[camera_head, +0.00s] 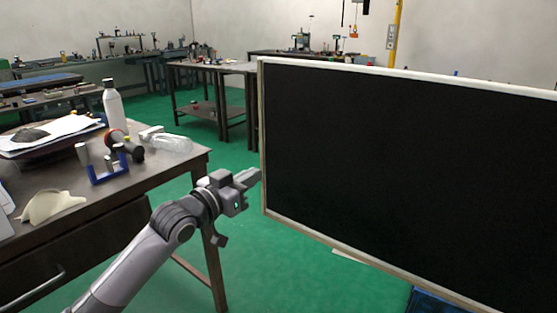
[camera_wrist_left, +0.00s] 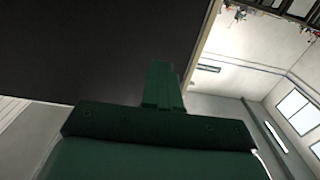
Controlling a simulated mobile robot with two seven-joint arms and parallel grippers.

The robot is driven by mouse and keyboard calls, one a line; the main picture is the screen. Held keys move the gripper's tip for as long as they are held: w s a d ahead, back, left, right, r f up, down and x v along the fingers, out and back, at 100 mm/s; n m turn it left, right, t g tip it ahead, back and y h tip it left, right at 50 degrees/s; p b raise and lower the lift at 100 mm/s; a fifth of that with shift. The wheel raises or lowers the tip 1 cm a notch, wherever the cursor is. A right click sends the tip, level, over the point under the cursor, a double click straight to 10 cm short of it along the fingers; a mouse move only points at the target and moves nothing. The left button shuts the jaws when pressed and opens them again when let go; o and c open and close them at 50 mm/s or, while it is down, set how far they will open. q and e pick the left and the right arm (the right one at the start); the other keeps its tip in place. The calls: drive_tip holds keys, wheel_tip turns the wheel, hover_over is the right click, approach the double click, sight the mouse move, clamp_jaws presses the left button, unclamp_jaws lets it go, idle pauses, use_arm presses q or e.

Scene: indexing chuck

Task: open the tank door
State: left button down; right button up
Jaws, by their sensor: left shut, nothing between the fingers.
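A large black panel with a pale frame, which looks like the tank door (camera_head: 410,170), fills the right half of the head view. It stands upright, its left edge free over the green floor. My left gripper (camera_head: 252,175) is shut and empty, its fingertips at that left edge in the picture; I cannot tell whether they touch it. In the left wrist view the shut fingers (camera_wrist_left: 163,85) lie across the dark panel (camera_wrist_left: 80,45) close to its edge. The tank itself and any handle are not visible. My right gripper is not in view.
A dark workbench (camera_head: 165,168) stands at the left with a white bottle (camera_head: 114,103), a blue clamp-like tool (camera_head: 103,168) and a clear plastic bottle (camera_head: 172,143). More benches stand along the back. Green floor is free between the workbench and the panel.

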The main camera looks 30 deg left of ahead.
sight(286, 156)
use_arm(q)
drive_tip(key=w, duration=0.6)
drive_tip(key=w+d, duration=0.1)
drive_tip(key=w, duration=0.3)
drive_tip(key=shift+w, duration=0.1)
drive_tip(key=shift+w, duration=0.1)
